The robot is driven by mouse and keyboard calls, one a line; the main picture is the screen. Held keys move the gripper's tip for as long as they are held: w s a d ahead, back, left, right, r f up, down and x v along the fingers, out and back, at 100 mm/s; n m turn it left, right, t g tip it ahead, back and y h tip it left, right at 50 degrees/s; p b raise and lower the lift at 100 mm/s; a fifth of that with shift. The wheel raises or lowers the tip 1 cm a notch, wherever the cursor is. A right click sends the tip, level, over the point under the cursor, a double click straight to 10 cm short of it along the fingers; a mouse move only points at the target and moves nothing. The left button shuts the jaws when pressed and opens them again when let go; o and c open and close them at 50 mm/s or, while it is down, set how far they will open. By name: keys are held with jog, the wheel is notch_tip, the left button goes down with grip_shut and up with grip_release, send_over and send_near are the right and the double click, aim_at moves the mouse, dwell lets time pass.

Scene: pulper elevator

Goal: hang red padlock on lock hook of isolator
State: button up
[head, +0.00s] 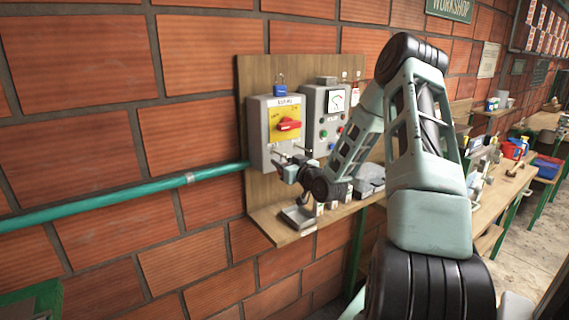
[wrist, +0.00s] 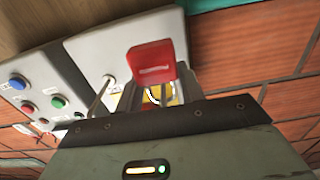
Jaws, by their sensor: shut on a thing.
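The isolator (head: 257,133) is a grey box on a wooden board, with a yellow plate and a red handle (head: 288,124). My gripper (head: 290,159) is at the front of its lower part, below the handle. In the wrist view the red padlock (wrist: 152,62) is in front of the isolator, and my gripper is shut on it. The padlock's body shows with a pale stripe; a pale curved piece shows below it, near the yellow plate. I cannot make out the padlock in the head view, nor clearly pick out the lock hook in either view.
A blue padlock (head: 280,90) is at the isolator's top edge. A grey control box (head: 311,99) with a meter and buttons stands close on the right. A green pipe (head: 120,200) runs in from the left. A shelf (head: 268,222) below carries a small tray (head: 298,216).

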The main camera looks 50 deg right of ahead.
jog(key=o, duration=1.1)
jog(key=shift+s+f+b, duration=0.1)
jog(key=shift+s+b, duration=0.2)
jog(key=shift+s, duration=0.05)
jog(key=p+v, duration=0.6)
jog(key=v, duration=1)
jog(key=shift+s, duration=0.35)
jog(key=shift+a, duration=0.1)
